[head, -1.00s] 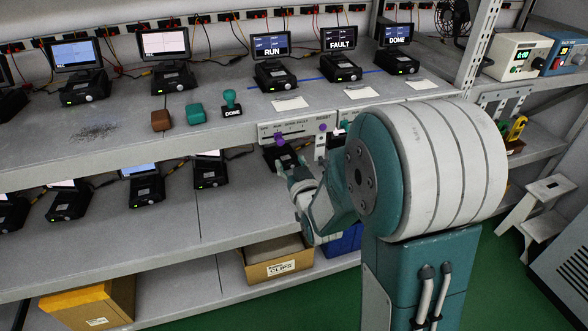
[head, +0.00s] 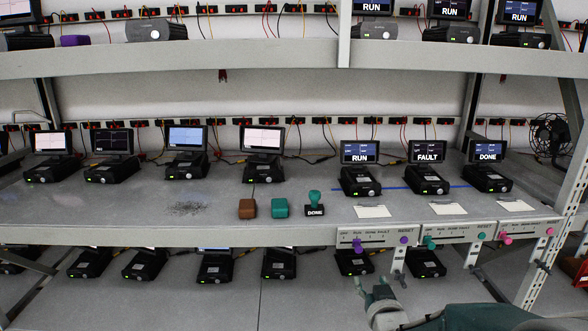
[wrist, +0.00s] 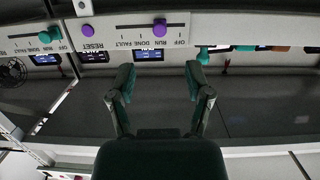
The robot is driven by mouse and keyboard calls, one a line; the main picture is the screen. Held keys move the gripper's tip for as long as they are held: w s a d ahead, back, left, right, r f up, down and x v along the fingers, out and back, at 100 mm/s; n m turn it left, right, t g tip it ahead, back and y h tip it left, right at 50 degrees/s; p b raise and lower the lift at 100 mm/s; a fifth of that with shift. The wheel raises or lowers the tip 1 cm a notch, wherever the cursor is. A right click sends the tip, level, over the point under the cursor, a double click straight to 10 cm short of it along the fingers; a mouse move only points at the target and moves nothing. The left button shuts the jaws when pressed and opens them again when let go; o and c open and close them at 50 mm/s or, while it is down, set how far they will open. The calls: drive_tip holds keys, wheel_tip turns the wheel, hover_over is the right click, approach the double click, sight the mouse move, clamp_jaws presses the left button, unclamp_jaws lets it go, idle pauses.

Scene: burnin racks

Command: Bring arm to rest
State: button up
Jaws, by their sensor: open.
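My gripper (head: 377,291) is at the lower right of the head view, in front of and below the middle shelf's front edge. In the wrist view, its two fingers (wrist: 159,80) are spread apart with nothing between them. The picture there is upside down. Beyond the fingertips is a control panel (wrist: 125,32) with a purple slider knob (wrist: 160,27) and a purple reset knob (wrist: 87,31). The same panel (head: 375,240) shows in the head view, its slider knob near RUN. My gripper appears apart from the panel. My teal arm runs off the lower right edge.
The middle shelf holds several testers with screens, including RUN (head: 360,152), FAULT (head: 427,152) and DONE (head: 488,152). A brown block (head: 247,208), a teal block (head: 280,208) and a DONE stamp (head: 314,203) stand near its front. A rack post (head: 553,240) is at right.

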drive_tip(key=s+a+r+g, duration=0.1)
drive_tip(key=s+g, duration=0.4)
drive_tip(key=s, duration=0.7)
drive_tip(key=s+a+r+g, duration=0.2)
drive_tip(key=s+r+g, duration=0.2)
drive_tip(key=s, duration=0.8)
drive_tip(key=shift+g, duration=0.7)
